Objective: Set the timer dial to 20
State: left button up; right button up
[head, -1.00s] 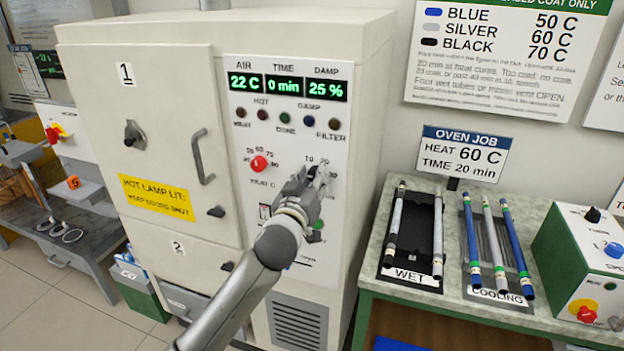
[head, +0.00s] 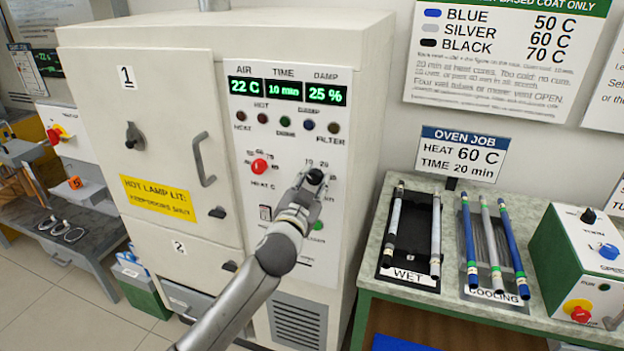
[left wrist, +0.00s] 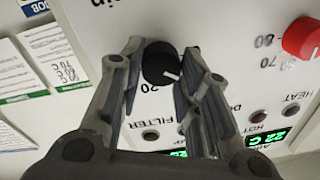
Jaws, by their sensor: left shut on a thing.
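The black timer dial (head: 314,177) is on the oven's white control panel, below the lamps. It also shows in the left wrist view (left wrist: 160,62), with a white pointer mark. My left gripper (head: 309,187) is shut on the dial, with one finger on each side of it. In the left wrist view its fingertips (left wrist: 162,58) flank the dial. The green TIME display (head: 284,90) reads 10 min. Part of the dial's scale is hidden behind the gripper. My right gripper is not in view.
The red heat dial (head: 259,166) is left of the timer dial. The oven door handle (head: 203,160) sticks out further left. An OVEN JOB sign (head: 462,155) reads HEAT 60 C, TIME 20 min. A bench with a WET tray (head: 410,277) and cooling rods stands to the right.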

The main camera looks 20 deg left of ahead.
pick_arm(q)
jog(key=m+p, duration=0.1)
jog(key=m, duration=0.2)
jog(key=shift+m, duration=0.4)
jog(key=m+p, duration=0.1)
jog(key=m, duration=0.4)
jog(key=shift+h+p, duration=0.35)
jog(key=shift+h, duration=0.05)
jog(key=m+p, duration=0.1)
jog(key=m, duration=0.3)
jog(key=shift+f+m+h+p, duration=0.1)
jog(key=shift+m+h+p, duration=0.2)
jog(key=shift+p, duration=0.05)
jog(key=m+p, duration=0.1)
jog(key=m, duration=0.2)
jog(key=shift+f, duration=0.1)
jog(key=shift+f+m, duration=0.1)
jog(key=shift+m, duration=0.4)
jog(key=o, duration=1)
jog(key=shift+s, duration=0.1)
